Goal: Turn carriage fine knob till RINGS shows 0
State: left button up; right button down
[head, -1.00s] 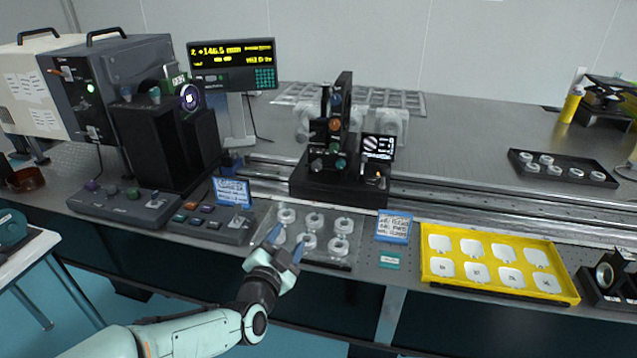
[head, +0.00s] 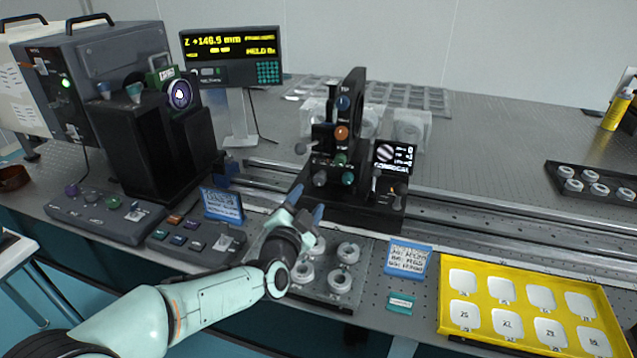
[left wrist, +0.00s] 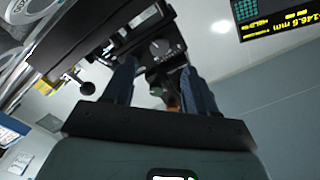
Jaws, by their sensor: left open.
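The black carriage (head: 352,200) stands on the rail, with blue, orange, green and grey knobs on its upright. Which is the fine knob I cannot tell. A small screen (head: 394,156) on its right shows a striped disc and lines too small to read. My left gripper (head: 305,206) is open and empty, just in front of and below the carriage's left side, apart from its knobs. My right gripper is out of view.
A readout (head: 232,57) behind shows Z +146.5 mm. A clear tray of white rings (head: 345,252) lies under my left arm. A control box (head: 196,243) is left.

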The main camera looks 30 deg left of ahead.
aim_at(318, 182)
pick_arm(q)
jog(key=x, duration=0.8)
jog(key=shift+w+b, duration=0.2)
jog(key=shift+b, duration=0.1)
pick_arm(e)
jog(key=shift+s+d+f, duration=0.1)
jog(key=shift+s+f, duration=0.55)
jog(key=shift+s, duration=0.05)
pick_arm(q)
jog(key=c, duration=1.1)
jog(key=shift+o, duration=0.2)
jog(key=shift+d+r+m+p, duration=0.1)
jog(key=shift+r+m+p, duration=0.05)
jog(key=shift+m+p, duration=1.05)
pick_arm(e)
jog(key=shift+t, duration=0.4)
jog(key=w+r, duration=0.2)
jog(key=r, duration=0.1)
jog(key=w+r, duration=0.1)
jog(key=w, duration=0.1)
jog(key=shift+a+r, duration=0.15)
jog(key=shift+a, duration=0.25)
